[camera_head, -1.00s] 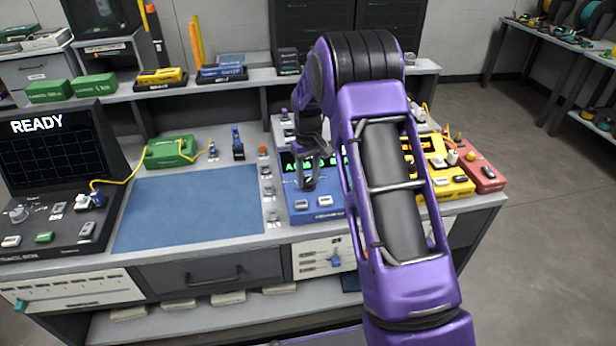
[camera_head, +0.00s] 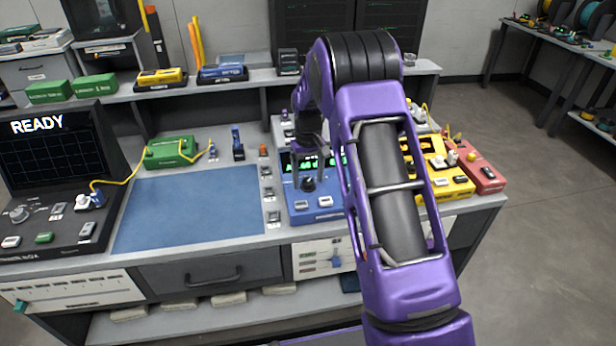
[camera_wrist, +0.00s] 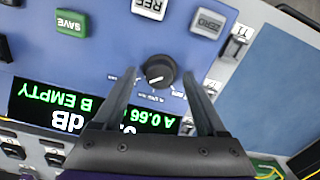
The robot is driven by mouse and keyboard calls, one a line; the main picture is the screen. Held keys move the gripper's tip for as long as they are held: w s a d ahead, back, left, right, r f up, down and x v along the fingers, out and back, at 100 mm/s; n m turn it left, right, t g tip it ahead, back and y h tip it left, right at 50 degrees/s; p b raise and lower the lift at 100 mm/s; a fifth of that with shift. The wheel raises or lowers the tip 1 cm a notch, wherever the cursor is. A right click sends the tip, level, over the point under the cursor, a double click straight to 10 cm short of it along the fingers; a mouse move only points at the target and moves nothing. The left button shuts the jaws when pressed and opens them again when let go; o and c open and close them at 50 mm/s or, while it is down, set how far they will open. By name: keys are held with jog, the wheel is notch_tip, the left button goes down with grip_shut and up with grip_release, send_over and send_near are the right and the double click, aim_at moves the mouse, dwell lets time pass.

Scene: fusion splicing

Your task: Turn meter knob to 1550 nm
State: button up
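The blue meter (camera_head: 330,214) stands on the bench; its display and printing are upside down in the wrist view (camera_wrist: 60,20). Its black round knob (camera_wrist: 158,70) has a white pointer mark towards the lower left there; the small labels around it are too blurred to read. The knob also shows in the head view (camera_head: 308,185). My gripper (camera_wrist: 159,74) is open, with one finger either side of the knob and a gap on both sides. In the head view my gripper (camera_head: 309,168) points down over the knob. The green display (camera_wrist: 90,110) reads A 0.66 and B EMPTY, partly hidden by my gripper.
SAVE (camera_wrist: 71,22), REF (camera_wrist: 152,7) and ZERO (camera_wrist: 208,22) buttons surround the knob. A blue mat (camera_head: 190,208) lies left of the meter. A yellow device (camera_head: 440,180) and a red device (camera_head: 485,176) stand right.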

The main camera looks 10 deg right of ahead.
aim_at(308, 181)
notch_tip(308, 181, up, 17)
jog(key=p, duration=0.1)
jog(key=shift+r, duration=0.2)
dwell(0.4)
